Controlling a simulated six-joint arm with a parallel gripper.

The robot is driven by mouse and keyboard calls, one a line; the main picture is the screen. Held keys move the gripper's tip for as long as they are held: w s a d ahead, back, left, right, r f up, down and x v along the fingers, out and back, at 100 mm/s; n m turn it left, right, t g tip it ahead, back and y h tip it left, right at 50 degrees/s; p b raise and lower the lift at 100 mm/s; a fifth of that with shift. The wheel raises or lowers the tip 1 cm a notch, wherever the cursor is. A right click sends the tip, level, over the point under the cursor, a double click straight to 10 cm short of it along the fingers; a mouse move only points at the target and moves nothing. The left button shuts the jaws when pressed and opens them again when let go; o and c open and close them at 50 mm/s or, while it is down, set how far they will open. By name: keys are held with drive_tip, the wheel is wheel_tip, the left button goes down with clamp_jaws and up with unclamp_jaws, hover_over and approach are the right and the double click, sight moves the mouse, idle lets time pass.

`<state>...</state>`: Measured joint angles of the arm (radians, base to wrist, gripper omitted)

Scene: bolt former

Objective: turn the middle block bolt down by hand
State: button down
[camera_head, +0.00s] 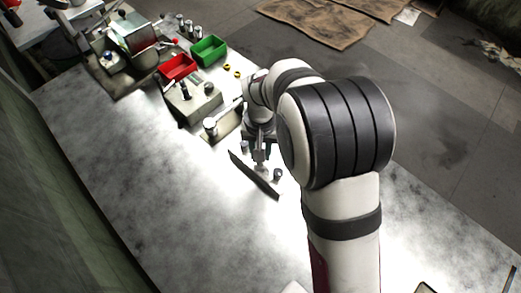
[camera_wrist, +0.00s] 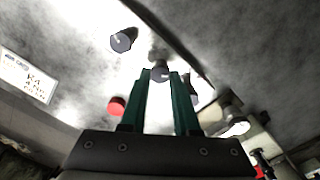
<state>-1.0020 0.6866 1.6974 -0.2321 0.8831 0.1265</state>
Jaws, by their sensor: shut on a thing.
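My gripper (camera_wrist: 161,74) shows in the wrist view as two green fingers closed around a round dark-topped bolt head (camera_wrist: 160,70), the middle of three in a row. One outer bolt (camera_wrist: 123,40) stands apart at the upper left. The other (camera_wrist: 191,90) is partly hidden behind the right finger. In the head view my gripper (camera_head: 260,158) points down at the row, with one outer bolt (camera_head: 277,174) to its right and another (camera_head: 245,147) to its left. The block under the bolts is washed out by glare, so I cannot tell how deep the middle bolt sits.
A long dark bar (camera_head: 255,177) lies just in front of the bolts. A grey fixture (camera_head: 193,103), a red bin (camera_head: 177,67) and a green bin (camera_head: 209,50) stand farther back. A red round cap (camera_wrist: 117,106) is left of the fingers. The front-left table (camera_head: 150,190) is clear.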

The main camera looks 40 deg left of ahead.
drive_tip(key=m, duration=0.7)
drive_tip(key=shift+r, duration=0.1)
drive_tip(key=m, duration=0.4)
drive_tip(key=shift+m, duration=1.9)
drive_tip(key=c, duration=0.6)
unclamp_jaws()
drive_tip(key=shift+c, duration=0.2)
wheel_tip(320, 180, up, 16)
